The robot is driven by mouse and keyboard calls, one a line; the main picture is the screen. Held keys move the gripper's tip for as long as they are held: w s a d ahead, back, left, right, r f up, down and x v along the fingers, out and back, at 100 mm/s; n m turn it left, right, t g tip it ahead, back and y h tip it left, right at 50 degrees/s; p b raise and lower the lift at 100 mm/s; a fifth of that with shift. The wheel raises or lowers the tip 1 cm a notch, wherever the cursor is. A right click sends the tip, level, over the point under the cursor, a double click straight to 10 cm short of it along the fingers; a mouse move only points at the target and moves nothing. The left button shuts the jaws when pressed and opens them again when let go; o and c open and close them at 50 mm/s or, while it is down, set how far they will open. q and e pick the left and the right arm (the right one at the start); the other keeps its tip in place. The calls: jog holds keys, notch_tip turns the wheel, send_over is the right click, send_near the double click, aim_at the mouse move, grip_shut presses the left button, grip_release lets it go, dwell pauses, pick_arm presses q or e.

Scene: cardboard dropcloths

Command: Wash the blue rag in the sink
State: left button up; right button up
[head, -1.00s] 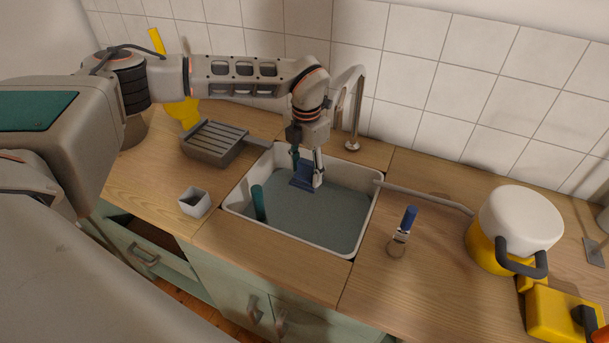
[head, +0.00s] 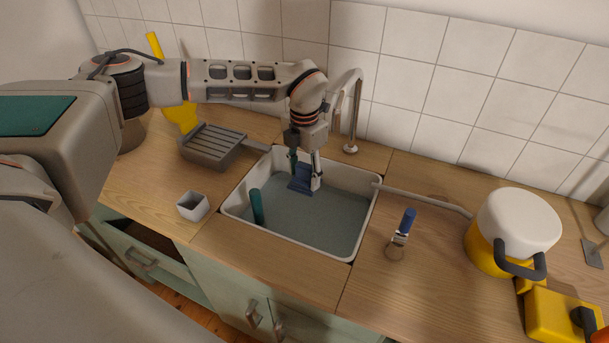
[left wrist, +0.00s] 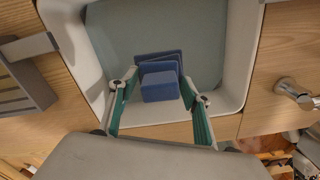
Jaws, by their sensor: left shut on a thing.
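The blue rag (head: 301,180) is in the far part of the white sink (head: 232,207), at the grey-blue water surface (head: 300,222). My left gripper (head: 305,184) reaches down into the sink and is shut on the rag. In the left wrist view the rag (left wrist: 160,84) shows as folded blue layers between the two green-padded fingers (left wrist: 158,100). How much of the rag is under the water I cannot tell. The faucet (head: 353,115) stands behind the sink, to the right of my gripper. My right gripper is not in view.
A teal handle (head: 257,206) stands in the sink's left part. A ribbed grey tray (head: 214,146) and a small grey cup (head: 192,207) are left of the sink. A blue-handled brush (head: 403,229) and a white-and-yellow pot (head: 518,222) are right. The front counter strip is clear.

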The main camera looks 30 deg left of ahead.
aim_at(304, 166)
pick_arm(q)
jog(key=shift+r, duration=0.15)
jog(key=shift+r, duration=1.85)
jog(key=shift+s, duration=0.1)
